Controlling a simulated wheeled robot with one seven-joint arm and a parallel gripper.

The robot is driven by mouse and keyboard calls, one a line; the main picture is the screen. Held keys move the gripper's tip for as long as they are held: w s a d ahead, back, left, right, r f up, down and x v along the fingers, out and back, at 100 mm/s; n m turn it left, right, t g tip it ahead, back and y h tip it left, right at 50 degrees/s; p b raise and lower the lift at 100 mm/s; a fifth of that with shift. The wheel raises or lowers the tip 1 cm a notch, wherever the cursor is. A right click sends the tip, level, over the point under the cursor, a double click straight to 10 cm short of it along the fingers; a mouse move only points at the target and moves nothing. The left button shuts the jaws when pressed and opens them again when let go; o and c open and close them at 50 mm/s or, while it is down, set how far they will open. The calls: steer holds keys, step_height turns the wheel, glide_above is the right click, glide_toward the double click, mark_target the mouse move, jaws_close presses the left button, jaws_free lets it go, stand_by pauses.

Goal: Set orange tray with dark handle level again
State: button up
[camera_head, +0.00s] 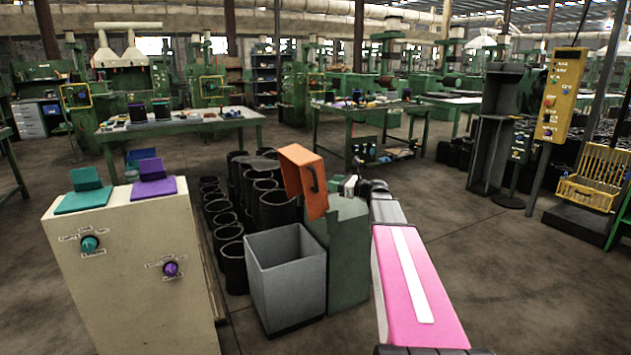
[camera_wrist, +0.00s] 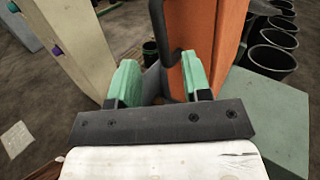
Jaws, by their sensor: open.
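The orange tray (camera_head: 296,164) is tipped steeply over the top of a green stand (camera_head: 346,250), with one side hanging down toward the grey bin. My gripper (camera_wrist: 160,72) is open with green fingers. I cannot tell whether a finger touches the handle. In the head view my gripper (camera_head: 350,186) is small, just right of the tray.
An open grey bin (camera_head: 287,278) stands left of the green stand, below the tray. Several black sleeves (camera_head: 277,208) stand behind it. A beige cabinet (camera_head: 130,270) with knobs, a teal tray (camera_head: 84,198) and a purple tray (camera_head: 153,187) is at left.

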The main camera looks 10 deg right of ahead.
glide_above(315, 191)
steer(key=shift+s, duration=0.35)
jaws_close()
